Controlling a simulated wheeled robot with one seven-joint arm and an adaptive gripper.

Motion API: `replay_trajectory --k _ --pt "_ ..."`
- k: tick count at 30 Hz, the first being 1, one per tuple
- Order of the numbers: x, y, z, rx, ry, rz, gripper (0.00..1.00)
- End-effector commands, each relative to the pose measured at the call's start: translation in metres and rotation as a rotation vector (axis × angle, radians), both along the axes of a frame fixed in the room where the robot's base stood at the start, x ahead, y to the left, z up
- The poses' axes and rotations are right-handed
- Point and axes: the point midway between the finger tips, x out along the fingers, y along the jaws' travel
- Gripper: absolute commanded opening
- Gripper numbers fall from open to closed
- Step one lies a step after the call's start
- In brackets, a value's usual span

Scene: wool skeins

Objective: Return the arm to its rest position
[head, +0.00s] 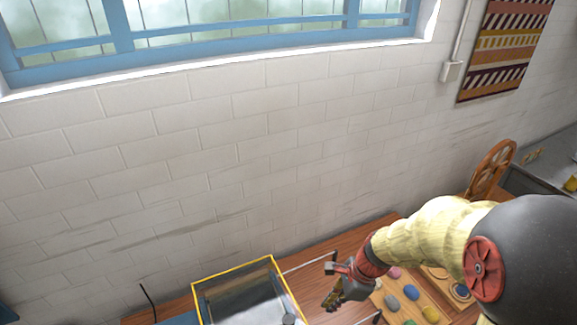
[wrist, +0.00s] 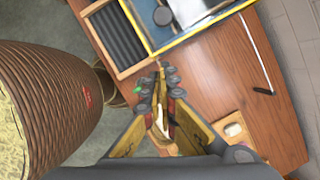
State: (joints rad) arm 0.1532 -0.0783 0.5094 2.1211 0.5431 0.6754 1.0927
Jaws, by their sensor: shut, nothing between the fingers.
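My gripper (head: 333,301) is at the lower right of the head view, above the wooden table (head: 330,246). In the wrist view my gripper (wrist: 160,132) points at the table, with its fingers together and nothing between them. My arm reaches in from the right edge of the head view. It hides part of the table and of the wooden board behind it.
A yellow-rimmed glass-topped box (head: 233,266) stands left of my gripper. A wooden board (head: 408,291) with several coloured skeins lies to the right. The wrist view shows a large ribbed basket (wrist: 70,90) at left and a dark slotted tray (wrist: 118,38). A brick wall stands behind.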

Motion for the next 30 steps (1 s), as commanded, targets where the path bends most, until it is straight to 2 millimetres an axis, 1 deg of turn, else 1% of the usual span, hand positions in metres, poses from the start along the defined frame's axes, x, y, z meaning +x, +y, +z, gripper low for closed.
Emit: replay_trajectory --k 2,5,7,10,14,18,21,27,30 --pt "0.0 0.0 0.0 -0.001 -0.006 0.018 0.0" --pt "-0.002 0.001 0.0 -0.001 -0.024 0.097 0.0" --pt "-0.01 0.0 -0.002 -0.004 -0.035 0.198 0.0" --pt "-0.028 -0.002 -0.003 -0.012 -0.047 0.383 0.0" --pt "-0.045 -0.008 0.01 -0.042 -0.105 0.64 0.0" --pt "-0.061 -0.016 0.021 -0.108 -0.196 0.939 0.0" --pt "-0.071 -0.022 0.028 -0.171 -0.259 1.128 0.0" --pt "-0.09 -0.032 0.036 -0.337 -0.37 1.431 0.0" --pt "-0.1 -0.036 0.037 -0.429 -0.415 1.527 0.0"
